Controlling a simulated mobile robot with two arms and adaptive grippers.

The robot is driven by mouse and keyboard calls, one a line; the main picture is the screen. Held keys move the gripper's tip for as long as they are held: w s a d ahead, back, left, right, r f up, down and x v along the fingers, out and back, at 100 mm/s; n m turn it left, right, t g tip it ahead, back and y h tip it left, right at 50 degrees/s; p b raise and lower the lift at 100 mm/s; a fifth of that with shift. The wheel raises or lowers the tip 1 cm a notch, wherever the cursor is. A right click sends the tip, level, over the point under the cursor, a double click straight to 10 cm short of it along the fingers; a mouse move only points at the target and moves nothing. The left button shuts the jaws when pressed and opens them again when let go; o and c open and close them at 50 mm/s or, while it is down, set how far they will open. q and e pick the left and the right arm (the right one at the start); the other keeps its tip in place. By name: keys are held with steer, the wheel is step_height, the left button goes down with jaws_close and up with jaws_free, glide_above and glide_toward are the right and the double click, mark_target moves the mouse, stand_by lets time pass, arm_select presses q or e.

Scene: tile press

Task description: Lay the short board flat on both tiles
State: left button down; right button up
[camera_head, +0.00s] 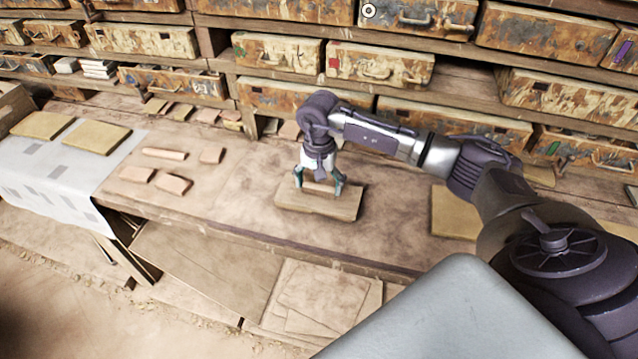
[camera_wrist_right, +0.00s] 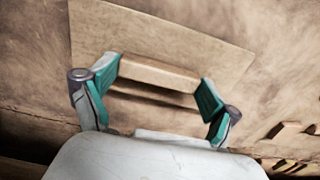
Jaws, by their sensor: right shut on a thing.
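My right gripper (camera_head: 320,187) points down over the bench, its teal fingers shut on the two ends of a raised wooden block (camera_wrist_right: 160,75). The block is on top of a flat tan board (camera_head: 340,207), which I take to be the short board; it also shows in the right wrist view (camera_wrist_right: 190,45). The board looks level, at or just above the bench; I cannot tell if it touches. Its underside is hidden. Two flat yellowish tiles (camera_head: 42,125) (camera_head: 96,138) lie side by side on a pale sheet at the far left. My left gripper is not in view.
Several small wooden pieces (camera_head: 172,184) lie on the bench (camera_head: 235,200) between sheet (camera_head: 30,165) and board. A square tan panel (camera_head: 455,212) lies to the right, near my arm. Shelves of worn drawers (camera_head: 380,65) stand behind. The bench just left of the board is clear.

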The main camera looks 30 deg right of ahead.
steer(key=shift+f, duration=0.15)
steer(key=o, duration=1)
steer(key=shift+o, duration=0.2)
step_height(320, 180, up, 12)
